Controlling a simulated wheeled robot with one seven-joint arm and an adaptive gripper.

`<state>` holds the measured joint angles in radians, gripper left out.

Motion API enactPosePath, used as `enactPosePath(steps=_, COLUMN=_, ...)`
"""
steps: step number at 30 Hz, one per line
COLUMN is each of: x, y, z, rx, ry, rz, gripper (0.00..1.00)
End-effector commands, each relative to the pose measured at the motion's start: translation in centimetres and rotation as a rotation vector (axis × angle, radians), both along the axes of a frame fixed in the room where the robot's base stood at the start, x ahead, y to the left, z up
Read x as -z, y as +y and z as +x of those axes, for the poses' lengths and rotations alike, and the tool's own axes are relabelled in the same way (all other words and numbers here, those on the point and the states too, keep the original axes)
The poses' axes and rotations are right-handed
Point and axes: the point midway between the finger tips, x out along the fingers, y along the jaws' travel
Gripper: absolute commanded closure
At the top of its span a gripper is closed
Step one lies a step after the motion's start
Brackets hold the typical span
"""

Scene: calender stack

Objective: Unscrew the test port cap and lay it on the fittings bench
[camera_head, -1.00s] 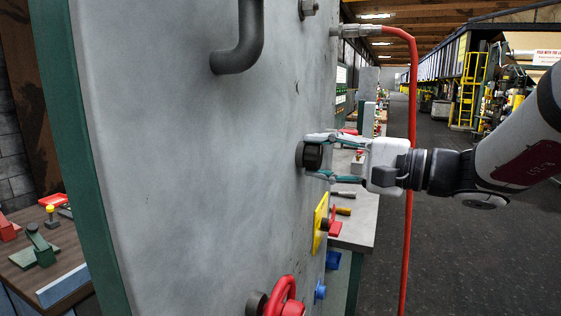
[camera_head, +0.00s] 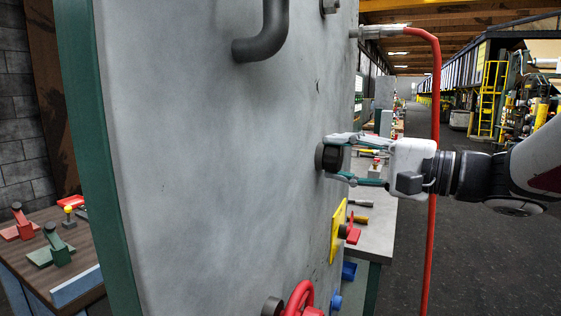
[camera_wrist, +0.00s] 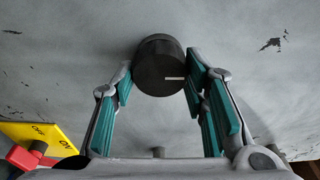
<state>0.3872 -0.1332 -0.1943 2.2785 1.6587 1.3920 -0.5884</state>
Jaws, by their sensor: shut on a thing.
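The black round test port cap (camera_head: 330,158) sits on the grey upright panel (camera_head: 220,170), against its face. My gripper (camera_head: 340,159) reaches in from the right with one finger above the cap and one below, and is shut on it. In the wrist view the cap (camera_wrist: 158,68) stands between the teal finger pads, with a short white mark on its front; the port behind it is hidden. A grey-topped bench (camera_head: 375,235) with hand tools stands behind the panel's right edge. I cannot tell if this or the brown-topped table at left is the fittings bench.
A red hose (camera_head: 432,170) hangs close beside my wrist. Below the cap are a yellow plate with a red switch (camera_head: 348,232) and a red wheel (camera_head: 301,298). A bent dark handle (camera_head: 266,40) juts out above. The brown-topped table (camera_head: 85,240) holds red and green clamps.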

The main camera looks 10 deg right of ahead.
Motion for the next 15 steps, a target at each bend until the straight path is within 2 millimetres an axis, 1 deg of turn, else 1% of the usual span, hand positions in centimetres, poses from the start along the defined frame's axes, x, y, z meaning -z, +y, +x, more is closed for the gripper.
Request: enactPosePath(steps=15, x=-0.06, y=-0.01, z=0.08, rx=0.001, ry=-0.078, rz=-0.052, gripper=0.84)
